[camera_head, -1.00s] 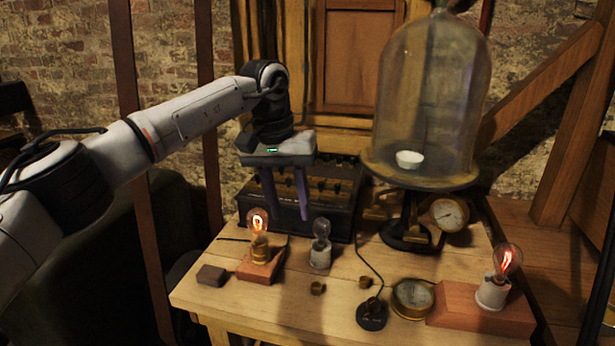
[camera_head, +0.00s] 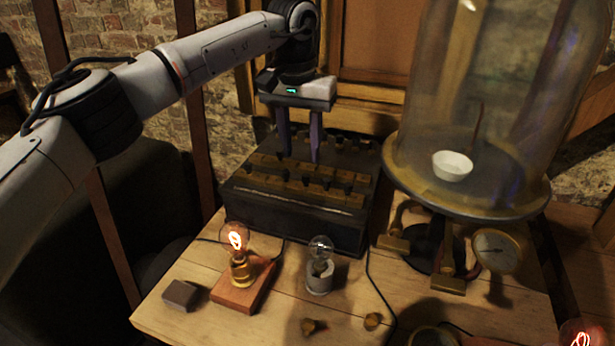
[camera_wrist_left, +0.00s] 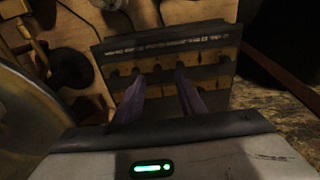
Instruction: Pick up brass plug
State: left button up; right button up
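My left gripper (camera_head: 301,158) is open, its two dark purple fingers pointing down over the rear of the dark plug box. I see nothing between the fingers. In the left wrist view, the open fingers (camera_wrist_left: 160,72) overlap the brass strips on the box. My right gripper is not in view.
The dark box (camera_head: 290,216) with brass strips fills the table's back left. A glass bell jar (camera_head: 480,110) stands to its right, above a gauge (camera_head: 497,250). A lit bulb (camera_head: 237,240), a clear bulb (camera_head: 320,262) and a dark block (camera_head: 180,295) stand in front.

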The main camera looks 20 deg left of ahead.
aim_at(306, 175)
pick_arm(q)
jog(key=shift+w+f, duration=0.1)
jog(key=shift+f, duration=0.85)
jog(key=f, duration=0.3)
jog(key=w+f, duration=0.1)
jog(key=f, duration=0.1)
jog(key=shift+d+p, duration=0.25)
jog(key=shift+p, duration=0.15)
jog(key=shift+s+r, duration=0.1)
grip_shut()
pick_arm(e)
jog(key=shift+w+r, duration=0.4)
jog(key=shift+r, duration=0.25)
